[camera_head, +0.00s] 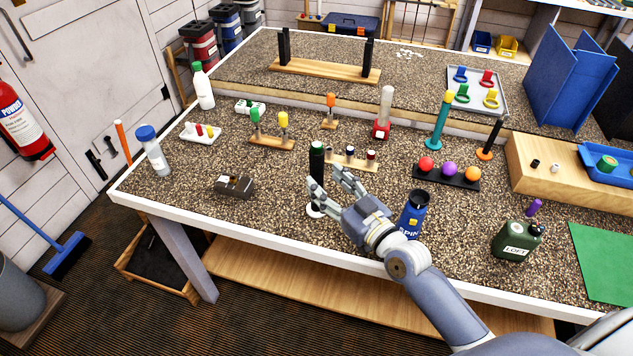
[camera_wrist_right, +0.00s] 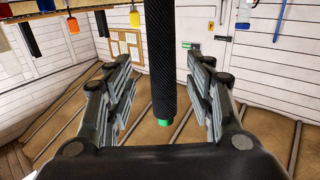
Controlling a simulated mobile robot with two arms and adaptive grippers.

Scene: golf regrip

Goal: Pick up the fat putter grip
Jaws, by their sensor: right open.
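In the right wrist view gaps show between the grip and both fingers (camera_wrist_right: 162,85). The fingers partly cover the grip's lower part in the head view. My left gripper is out of view.
A blue can (camera_head: 413,215) stands close to my right wrist. A wooden rack with small pegs (camera_head: 352,160) is just behind the grip. A grey metal block (camera_head: 235,186) lies to its left. Other upright grips, a red-based white one (camera_head: 386,105) and a teal one (camera_head: 440,120), stand behind.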

